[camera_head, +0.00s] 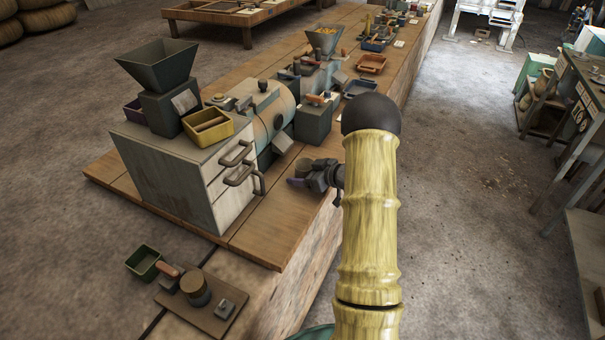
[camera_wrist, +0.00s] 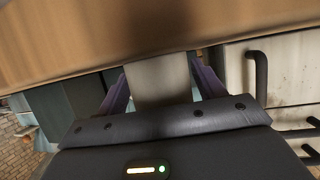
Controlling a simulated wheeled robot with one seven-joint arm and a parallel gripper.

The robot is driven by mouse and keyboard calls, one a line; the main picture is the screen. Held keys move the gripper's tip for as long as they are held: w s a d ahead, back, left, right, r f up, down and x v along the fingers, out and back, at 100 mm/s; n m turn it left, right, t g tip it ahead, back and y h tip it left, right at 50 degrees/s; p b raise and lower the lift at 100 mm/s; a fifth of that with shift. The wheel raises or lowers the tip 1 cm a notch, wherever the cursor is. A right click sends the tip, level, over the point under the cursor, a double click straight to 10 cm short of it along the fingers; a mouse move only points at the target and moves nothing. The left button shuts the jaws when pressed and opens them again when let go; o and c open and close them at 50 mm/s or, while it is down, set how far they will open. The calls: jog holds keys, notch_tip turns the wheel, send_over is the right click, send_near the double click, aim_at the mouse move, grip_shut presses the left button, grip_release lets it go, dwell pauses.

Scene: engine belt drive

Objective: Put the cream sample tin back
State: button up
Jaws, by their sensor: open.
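My gripper (camera_head: 303,179) is open, low over the near edge of the long bench, with its purple fingers pointing left toward the machines. In the wrist view, my gripper (camera_wrist: 158,75) has its fingers spread on either side of a pale cream-grey block (camera_wrist: 158,84). I cannot tell whether this block is the cream sample tin or a machine part, or whether the fingers touch it. No other cream tin can be made out for sure in the head view.
A white cabinet (camera_head: 190,182) with dark handles, a hopper (camera_head: 158,64) and a yellow tray (camera_head: 208,124) stands left of my gripper. A round-bodied machine (camera_head: 268,108) is behind. A green tray (camera_head: 143,262) lies at front left.

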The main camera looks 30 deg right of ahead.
jog(key=shift+r, duration=0.2)
jog(key=p+v, duration=0.1)
jog(key=v, duration=1.1)
jog(key=shift+f, duration=0.1)
jog(key=w+a+r+m+g+h, duration=0.1)
jog(key=w+a+r+m+h, duration=0.2)
jog(key=a+r+h, duration=0.3)
jog(key=s+a+f+m+g, duration=0.1)
jog(key=s+a+m+g, duration=0.2)
jog(key=s+a+g, duration=0.5)
jog(key=s+a, duration=0.9)
jog(key=s, duration=0.4)
jog(key=shift+a+f+h, duration=0.15)
jog(key=shift+a+h, duration=0.15)
